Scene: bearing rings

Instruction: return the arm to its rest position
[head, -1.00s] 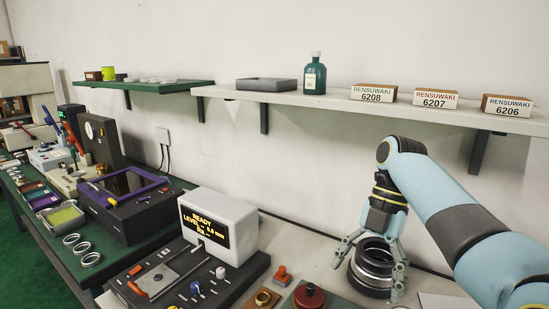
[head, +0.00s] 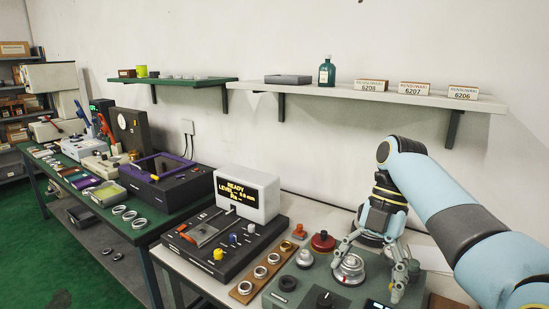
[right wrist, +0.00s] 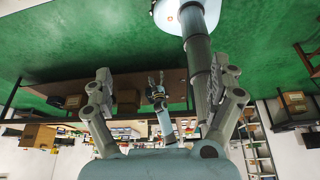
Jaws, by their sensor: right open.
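My right gripper (head: 370,270) hangs from the light blue arm at the right of the head view. Its fingers are spread, with a grey instrument with a silver dial (head: 350,268) behind them in the picture; I cannot tell whether they touch. In the right wrist view my right gripper (right wrist: 160,95) has its fingers wide apart and nothing held between them. My left gripper (right wrist: 157,88) shows small beyond them, too small to tell its state. It is out of the head view.
A white bench along the wall carries a display unit (head: 248,193) reading READY and a wooden strip with rings (head: 245,290). A wall shelf (head: 310,90) holds a teal bottle (head: 327,71) and labelled boxes (head: 417,88). Green floor (head: 60,270) lies open at the left.

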